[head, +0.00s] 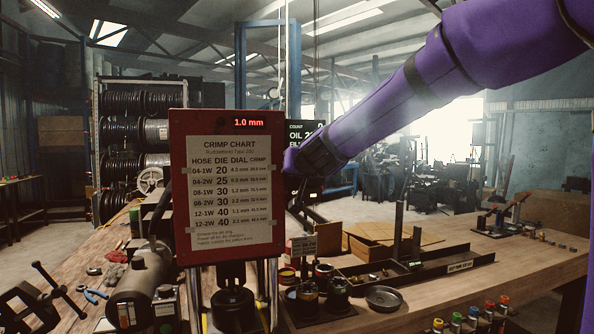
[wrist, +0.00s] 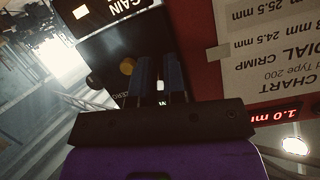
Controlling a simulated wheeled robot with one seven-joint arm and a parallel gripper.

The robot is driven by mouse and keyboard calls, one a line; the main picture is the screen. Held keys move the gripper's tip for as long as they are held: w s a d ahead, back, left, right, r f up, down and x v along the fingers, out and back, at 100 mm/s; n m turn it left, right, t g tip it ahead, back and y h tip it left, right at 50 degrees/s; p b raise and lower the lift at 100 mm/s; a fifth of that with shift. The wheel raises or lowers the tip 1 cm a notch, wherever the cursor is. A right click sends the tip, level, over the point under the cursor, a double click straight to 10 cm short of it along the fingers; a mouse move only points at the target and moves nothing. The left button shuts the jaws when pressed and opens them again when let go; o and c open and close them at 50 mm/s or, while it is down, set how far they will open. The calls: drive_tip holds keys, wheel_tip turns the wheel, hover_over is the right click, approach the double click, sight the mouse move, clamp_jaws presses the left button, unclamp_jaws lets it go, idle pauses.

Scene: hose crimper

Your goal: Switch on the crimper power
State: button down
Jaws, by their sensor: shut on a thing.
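The crimper's red front panel (head: 178,190) faces me in the head view, with a white crimp chart (head: 236,195) and a lit red display (head: 249,123) reading 1.0 mm. My purple arm reaches in from the upper right to the panel's right edge. In the wrist view my gripper (wrist: 160,72) has its two dark blue fingers close together in front of a black box (wrist: 110,45) with white lettering. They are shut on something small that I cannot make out. The red panel (wrist: 219,20) is beside them. I cannot identify the power switch in either view.
A black status display (head: 303,132) is partly hidden behind my arm. A wooden workbench (head: 440,290) carries a dark tray (head: 415,270), a small round dish (head: 383,297) and dies. Pliers (head: 91,294) and a motor (head: 140,290) are at left. Hose reels (head: 140,130) stand behind.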

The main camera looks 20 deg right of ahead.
idle(0.4)
drive_tip(key=c, duration=1.2)
unclamp_jaws()
drive_tip(key=shift+v, duration=5.45)
